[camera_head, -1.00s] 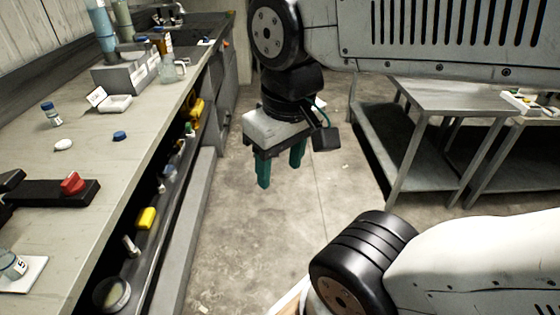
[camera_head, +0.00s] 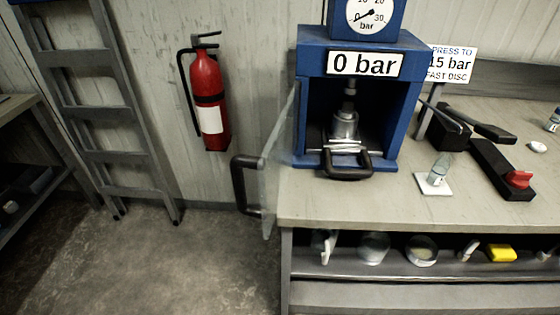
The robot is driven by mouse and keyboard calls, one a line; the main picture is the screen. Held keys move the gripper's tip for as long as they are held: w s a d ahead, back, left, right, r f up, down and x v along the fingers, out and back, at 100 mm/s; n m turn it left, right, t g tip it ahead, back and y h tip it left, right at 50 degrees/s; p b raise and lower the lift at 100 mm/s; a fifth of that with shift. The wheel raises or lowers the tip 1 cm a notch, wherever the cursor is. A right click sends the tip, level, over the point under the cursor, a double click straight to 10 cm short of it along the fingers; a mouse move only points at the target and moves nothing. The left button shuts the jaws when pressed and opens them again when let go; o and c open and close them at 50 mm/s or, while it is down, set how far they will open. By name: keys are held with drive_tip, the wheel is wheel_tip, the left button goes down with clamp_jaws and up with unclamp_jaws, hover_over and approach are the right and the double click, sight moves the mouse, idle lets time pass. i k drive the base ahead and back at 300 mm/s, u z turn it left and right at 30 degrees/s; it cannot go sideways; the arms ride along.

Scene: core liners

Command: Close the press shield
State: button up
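The blue press (camera_head: 305,110) stands on the left end of the workbench, with a "0 bar" sign and a round gauge above its opening. Its clear shield (camera_head: 274,170) is swung open at the left side of the press and sticks out past the bench's left end. A black handle (camera_head: 240,185) is on the shield's outer face. Inside the open press stands a metal cylinder (camera_head: 345,125), with a tray with a dark handle (camera_head: 347,170) in front of it. My gripper is not in view.
The bench (camera_head: 330,212) carries a small vial (camera_head: 438,170) on a white pad, a black lever and a red knob (camera_head: 519,178). A fire extinguisher (camera_head: 208,100) hangs on the wall. A grey ladder (camera_head: 110,130) stands at left. Floor before the shield is clear.

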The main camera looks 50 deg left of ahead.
sight(289, 146)
drive_tip(key=k, duration=0.95)
drive_tip(key=u, duration=0.85)
drive_tip(key=i, duration=1.05)
drive_tip(key=z, duration=0.55)
drive_tip(key=k, duration=0.45)
drive_tip(key=u, duration=1.35)
